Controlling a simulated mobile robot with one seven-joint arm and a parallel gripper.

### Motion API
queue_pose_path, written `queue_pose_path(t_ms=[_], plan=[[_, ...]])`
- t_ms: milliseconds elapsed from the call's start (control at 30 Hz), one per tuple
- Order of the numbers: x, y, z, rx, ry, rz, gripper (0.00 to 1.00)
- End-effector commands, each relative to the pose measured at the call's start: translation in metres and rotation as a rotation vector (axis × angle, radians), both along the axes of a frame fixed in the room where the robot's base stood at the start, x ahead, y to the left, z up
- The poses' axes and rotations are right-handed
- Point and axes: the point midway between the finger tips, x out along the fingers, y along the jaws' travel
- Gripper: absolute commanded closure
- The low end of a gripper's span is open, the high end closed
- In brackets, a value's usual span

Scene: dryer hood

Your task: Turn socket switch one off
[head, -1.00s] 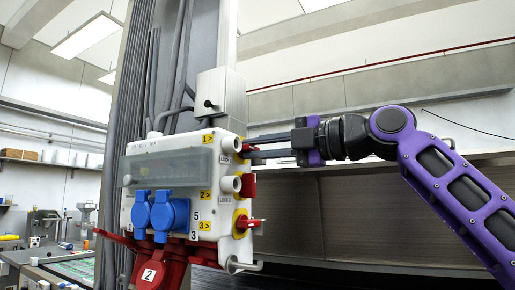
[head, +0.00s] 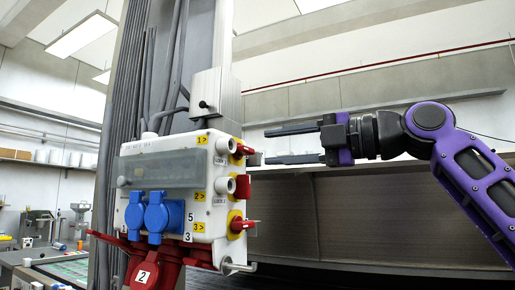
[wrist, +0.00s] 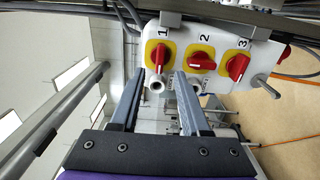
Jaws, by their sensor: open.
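Socket switch one (head: 241,149) is a red rotary handle on a yellow plate, on the right side of the white socket box (head: 182,210). It also shows in the wrist view (wrist: 160,57), under the "1" label, with its handle lying up and down in the picture. My gripper (head: 266,147) is open and empty, a short way to the right of switch one, with its fingers pointing at it. In the wrist view my fingers (wrist: 152,84) lie either side of a white lock cylinder (wrist: 155,87) below switch one. No contact shows.
Switch two (head: 243,187) and switch three (head: 241,225) sit below switch one in the head view. A metal lever (head: 240,267) sticks out at the box's lower right. Blue sockets (head: 165,215) are on the front. A grey column (head: 205,50) stands behind.

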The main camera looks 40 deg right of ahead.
Motion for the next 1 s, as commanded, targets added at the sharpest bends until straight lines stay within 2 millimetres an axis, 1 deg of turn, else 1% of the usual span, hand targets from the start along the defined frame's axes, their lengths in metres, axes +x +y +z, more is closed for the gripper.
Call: queue_pose_path(t_ms=[33,300,400,500,600,700,1000], plan=[[-0.013,-0.007,0.002,0.003,-0.004,-0.003,0.54],[-0.073,-0.030,0.002,0.002,-0.003,-0.001,0.54],[-0.089,-0.037,0.001,0.002,-0.001,0.000,0.54],[-0.100,-0.042,0.001,0.001,-0.001,0.000,0.54],[-0.107,-0.044,0.001,0.001,-0.002,0.000,0.54],[-0.110,-0.045,0.000,-0.001,0.000,0.000,0.54],[-0.110,-0.045,0.000,-0.001,0.000,0.001,0.54]])
